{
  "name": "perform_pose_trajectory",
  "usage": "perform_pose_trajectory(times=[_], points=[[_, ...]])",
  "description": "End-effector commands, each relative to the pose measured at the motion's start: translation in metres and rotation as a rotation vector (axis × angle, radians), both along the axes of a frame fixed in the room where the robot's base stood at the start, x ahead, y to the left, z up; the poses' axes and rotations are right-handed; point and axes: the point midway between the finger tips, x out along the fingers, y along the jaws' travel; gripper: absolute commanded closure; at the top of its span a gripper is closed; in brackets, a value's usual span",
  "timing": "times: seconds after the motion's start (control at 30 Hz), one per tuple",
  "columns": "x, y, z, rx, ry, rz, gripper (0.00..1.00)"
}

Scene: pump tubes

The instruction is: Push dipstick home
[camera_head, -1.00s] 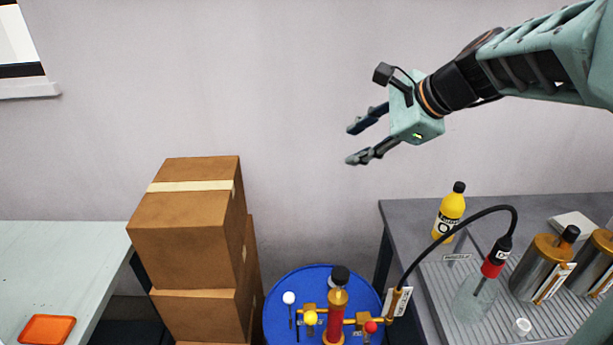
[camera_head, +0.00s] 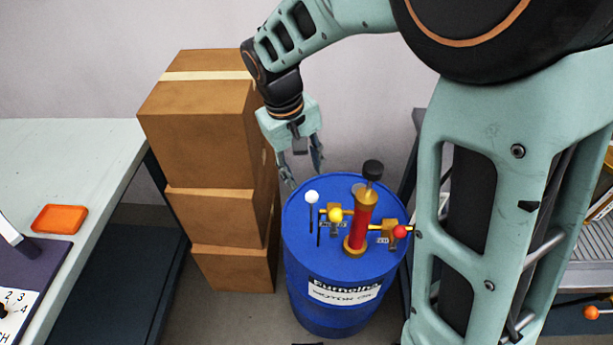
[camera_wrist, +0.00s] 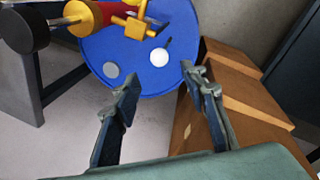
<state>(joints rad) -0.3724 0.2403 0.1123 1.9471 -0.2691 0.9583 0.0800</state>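The dipstick shows as a white ball knob (camera_head: 311,197) on a thin dark rod, standing up from the left part of the blue drum's top (camera_head: 300,225). The white knob also shows in the wrist view (camera_wrist: 159,57), beyond and between my fingertips. My gripper (camera_head: 303,178) points down above the back left of the drum, behind the knob in the head view. Its two fingers are apart with nothing between them, as the wrist view (camera_wrist: 160,75) shows. The fingers do not appear to touch the knob. How far the rod is inserted cannot be told.
A red pump (camera_head: 362,218) with a black cap, a yellow knob (camera_head: 335,215) and a red knob (camera_head: 400,232) stands on the drum, right of the white knob. Stacked cardboard boxes (camera_head: 205,120) stand close on the left. A table (camera_head: 70,160) with an orange tray (camera_head: 59,219) is farther left.

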Motion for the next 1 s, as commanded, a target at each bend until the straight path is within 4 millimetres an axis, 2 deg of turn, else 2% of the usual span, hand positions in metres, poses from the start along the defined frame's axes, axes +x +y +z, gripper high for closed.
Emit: perform_pose_trajectory(times=[0.5, 0.7, 1.0], points=[[0.008, -0.014, -0.086, -0.002, 0.002, -0.001, 0.6], [0.01, -0.017, -0.101, 0.0, 0.001, -0.001, 0.6], [0.01, -0.017, -0.102, 0.0, 0.0, -0.002, 0.6]])
